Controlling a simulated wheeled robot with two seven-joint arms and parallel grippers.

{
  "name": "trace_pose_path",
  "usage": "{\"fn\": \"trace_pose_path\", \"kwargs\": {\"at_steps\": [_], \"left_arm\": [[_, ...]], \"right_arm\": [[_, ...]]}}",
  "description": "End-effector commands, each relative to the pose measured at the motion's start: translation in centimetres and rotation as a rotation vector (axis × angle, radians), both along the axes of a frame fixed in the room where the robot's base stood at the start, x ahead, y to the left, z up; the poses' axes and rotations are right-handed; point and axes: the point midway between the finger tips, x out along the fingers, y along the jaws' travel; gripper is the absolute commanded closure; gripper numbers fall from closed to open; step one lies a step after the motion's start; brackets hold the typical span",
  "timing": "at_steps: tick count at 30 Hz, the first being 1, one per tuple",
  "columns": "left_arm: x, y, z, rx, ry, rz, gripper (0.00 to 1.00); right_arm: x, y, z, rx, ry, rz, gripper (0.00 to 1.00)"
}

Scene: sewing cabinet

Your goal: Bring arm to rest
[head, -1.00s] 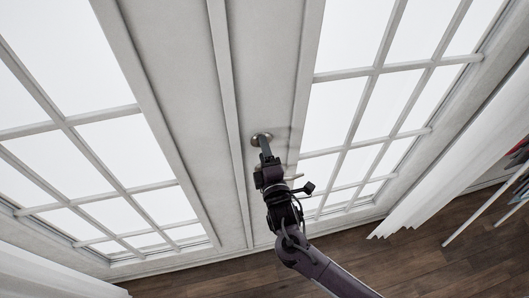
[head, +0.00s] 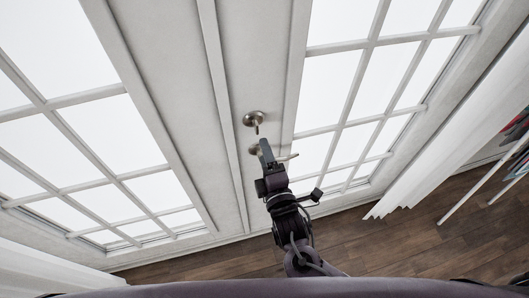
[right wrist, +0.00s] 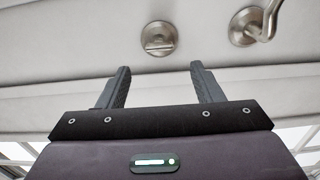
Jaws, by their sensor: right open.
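My right gripper (head: 264,146) is in front of the pale double doors, its fingers pointing at them. In the right wrist view its two dark fingers (right wrist: 161,76) stand apart with nothing between them. A round metal lock with a thumb-turn (head: 254,118) is on the door just beyond the fingertips in the head view. It also shows in the right wrist view (right wrist: 159,38), apart from the fingers. The lever handle (head: 287,157) is partly hidden behind my gripper; its round plate and bent neck show at the upper right of the wrist view (right wrist: 246,26). My left gripper is not visible.
The doors have bright glass panes (head: 335,88) on both sides of a white middle frame (head: 228,70) and look shut. White curtains (head: 440,150) hang at the right. Bare wooden floor (head: 375,240) lies below. Coloured items (head: 517,125) stand at the far right edge.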

Motion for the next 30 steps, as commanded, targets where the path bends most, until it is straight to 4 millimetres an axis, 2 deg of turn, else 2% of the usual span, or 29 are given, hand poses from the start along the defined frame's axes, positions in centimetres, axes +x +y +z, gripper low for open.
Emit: {"fn": "trace_pose_path", "kwargs": {"at_steps": [10,12,14,17,20,21,23,24,26,27,30], "left_arm": [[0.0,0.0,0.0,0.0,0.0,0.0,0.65],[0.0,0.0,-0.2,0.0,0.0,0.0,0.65],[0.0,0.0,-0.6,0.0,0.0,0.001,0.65],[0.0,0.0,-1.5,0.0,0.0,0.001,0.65],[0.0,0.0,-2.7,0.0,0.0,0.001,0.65],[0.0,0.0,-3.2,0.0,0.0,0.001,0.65],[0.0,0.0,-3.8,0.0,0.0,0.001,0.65],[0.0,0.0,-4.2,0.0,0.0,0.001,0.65],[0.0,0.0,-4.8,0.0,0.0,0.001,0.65],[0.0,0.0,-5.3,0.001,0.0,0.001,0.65],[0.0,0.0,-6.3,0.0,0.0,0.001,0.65]], "right_arm": [[0.1,0.0,-0.1,0.001,0.001,0.0,0.4],[0.2,-0.2,-0.9,0.004,0.014,-0.003,0.4],[0.4,-0.6,-2.6,0.013,0.043,-0.008,0.4],[0.8,-1.9,-7.8,0.051,0.14,-0.027,0.4],[0.7,-4.2,-14.8,0.113,0.279,-0.068,0.4],[0.5,-5.2,-17.8,0.144,0.342,-0.092,0.4],[-0.3,-6.9,-22.1,0.192,0.433,-0.132,0.4],[-0.9,-8.0,-24.9,0.225,0.495,-0.163,0.4],[-2.2,-9.8,-28.9,0.278,0.583,-0.216,0.4],[-3.3,-11.0,-31.6,0.315,0.643,-0.255,0.4],[-6.7,-13.8,-38.0,0.411,0.788,-0.364,0.4]]}}
